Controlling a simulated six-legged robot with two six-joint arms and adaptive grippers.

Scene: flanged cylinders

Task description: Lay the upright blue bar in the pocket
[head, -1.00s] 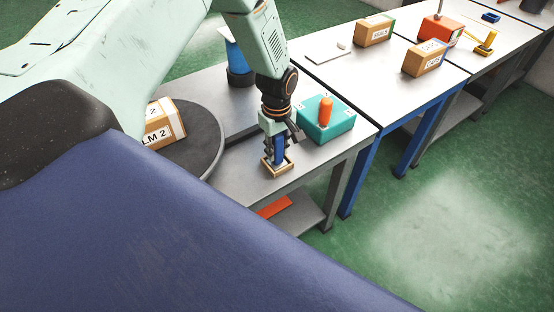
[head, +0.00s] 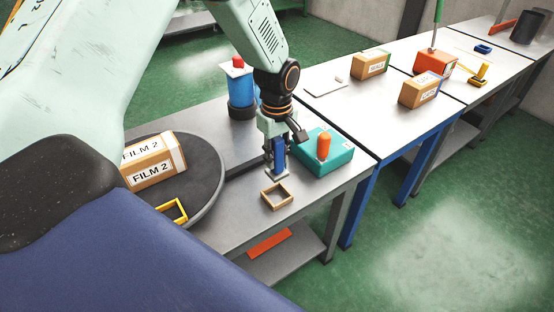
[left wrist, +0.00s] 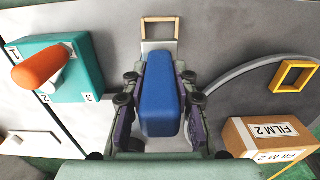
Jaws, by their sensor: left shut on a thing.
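The blue bar (head: 279,152) is upright in my left gripper (head: 274,150), above the bench, with a grey flange at its lower end. In the left wrist view the blue bar (left wrist: 160,95) fills the space between the fingers of the left gripper (left wrist: 158,110). A tan square frame with an open middle (head: 276,196), which looks like the pocket, lies on the bench just in front of the bar in the head view. The frame (left wrist: 161,22) shows beyond the bar's far end in the wrist view. The bar appears clear of the frame. My right gripper is out of view.
A teal box with an orange peg (head: 323,154) stands close right of the gripper. A dark round turntable (head: 205,165) at left carries a FILM 2 box (head: 152,172) and a yellow frame (head: 174,211). A blue cylinder with a red top (head: 239,90) stands behind.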

